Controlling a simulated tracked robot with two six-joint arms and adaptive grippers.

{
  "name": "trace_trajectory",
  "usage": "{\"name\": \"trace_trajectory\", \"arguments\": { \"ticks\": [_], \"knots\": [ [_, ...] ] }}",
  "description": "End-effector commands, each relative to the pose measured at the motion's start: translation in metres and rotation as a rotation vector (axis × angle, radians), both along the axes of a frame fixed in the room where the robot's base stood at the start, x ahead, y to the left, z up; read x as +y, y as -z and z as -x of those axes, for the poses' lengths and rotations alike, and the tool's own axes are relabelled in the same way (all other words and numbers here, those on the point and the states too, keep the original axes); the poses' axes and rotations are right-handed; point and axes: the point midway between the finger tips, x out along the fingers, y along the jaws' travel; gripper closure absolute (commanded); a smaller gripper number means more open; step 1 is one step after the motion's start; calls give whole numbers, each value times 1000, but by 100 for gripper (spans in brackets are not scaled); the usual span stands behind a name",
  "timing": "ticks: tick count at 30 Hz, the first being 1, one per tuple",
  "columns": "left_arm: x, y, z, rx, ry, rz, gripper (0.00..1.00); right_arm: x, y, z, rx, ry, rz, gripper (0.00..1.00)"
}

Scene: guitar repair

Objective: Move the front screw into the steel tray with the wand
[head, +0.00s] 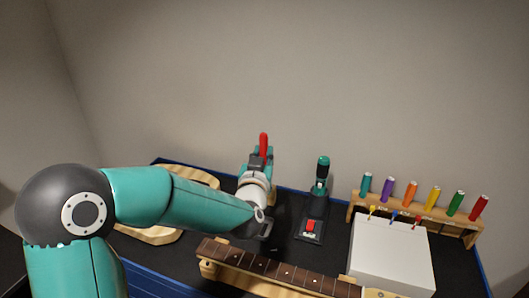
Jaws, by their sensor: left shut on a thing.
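My left gripper (259,162) is at the back middle of the bench and points away from the camera. It is shut on an upright red handle (264,139), which looks like the wand. The rest of the wand is hidden behind the gripper and wrist. My right gripper is not in view.
A guitar neck (285,273) lies across the front. A pale wooden body (193,174) is partly behind my arm. A black stand (312,214) holds a teal-and-black tool (322,170). A white box (391,258) and a wooden rack (451,225) of coloured cylinders stand right.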

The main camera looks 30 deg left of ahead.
Motion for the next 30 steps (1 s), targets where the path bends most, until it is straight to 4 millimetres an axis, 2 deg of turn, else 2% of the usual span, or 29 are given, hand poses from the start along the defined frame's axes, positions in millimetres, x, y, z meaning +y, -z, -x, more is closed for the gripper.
{"name": "trace_trajectory", "arguments": {
  "ticks": [15, 21, 30],
  "knots": [
    [8, 54, 4, 2, -12, 1, 100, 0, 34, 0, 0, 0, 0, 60],
    [7, 62, 4, 1, -12, 0, 100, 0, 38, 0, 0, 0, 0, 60],
    [7, 62, 4, 1, -12, 1, 100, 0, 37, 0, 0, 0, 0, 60]
  ]
}}
